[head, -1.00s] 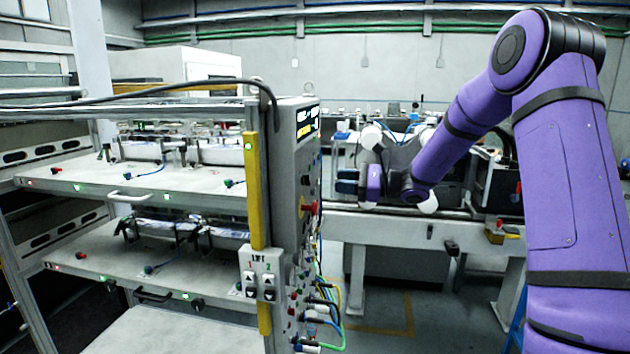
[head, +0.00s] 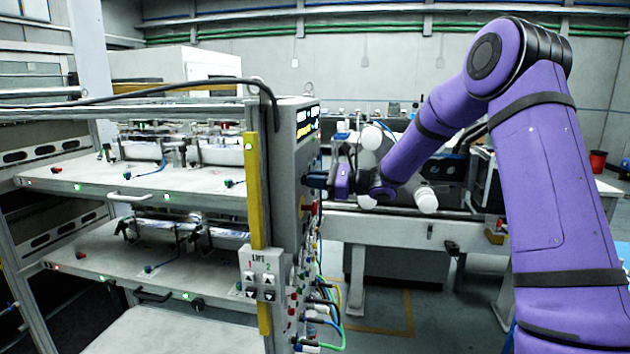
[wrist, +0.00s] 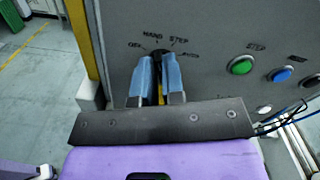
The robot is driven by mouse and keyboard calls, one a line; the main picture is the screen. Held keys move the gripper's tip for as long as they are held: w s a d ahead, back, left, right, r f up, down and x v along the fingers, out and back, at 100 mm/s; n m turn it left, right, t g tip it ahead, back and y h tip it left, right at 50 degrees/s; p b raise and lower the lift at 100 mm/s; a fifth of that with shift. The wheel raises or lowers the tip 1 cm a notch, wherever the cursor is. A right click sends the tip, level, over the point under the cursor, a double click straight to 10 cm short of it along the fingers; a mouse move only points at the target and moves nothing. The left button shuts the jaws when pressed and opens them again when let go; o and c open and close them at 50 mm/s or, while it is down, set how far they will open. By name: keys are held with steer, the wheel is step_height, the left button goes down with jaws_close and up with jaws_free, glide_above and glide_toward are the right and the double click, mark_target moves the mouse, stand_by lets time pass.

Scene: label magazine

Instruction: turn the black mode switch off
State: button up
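The black mode switch (wrist: 159,52) is on the grey panel (wrist: 215,35) in the wrist view, under the labels OFF, HAND, STEP and AUTO. My gripper (wrist: 158,62) points at it, with one blue finger on each side and a narrow gap between them. The fingertips hide much of the switch, so its pointing direction and any contact are unclear. In the head view my gripper (head: 317,181) is at the right face of the control cabinet (head: 287,190), and the switch itself cannot be made out.
A green button (wrist: 241,66) and a blue button (wrist: 280,75) are right of the switch. A red knob (head: 316,208) sits below my gripper in the head view. Cables (head: 328,310) hang from the lower cabinet. A yellow post (head: 253,190) stands at its left edge.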

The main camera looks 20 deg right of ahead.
jaws_close()
steer(key=n, duration=0.4)
steer(key=shift+s+f+n, duration=0.1)
steer(key=shift+n, duration=1.1)
steer(key=shift+s+f+n, duration=0.1)
steer(key=shift+n, duration=1.1)
steer(key=o, duration=0.6)
jaws_free()
steer(key=shift+c, duration=0.2)
steer(key=v, duration=1)
steer(key=shift+s+d, duration=0.15)
steer(key=shift+d, duration=0.15)
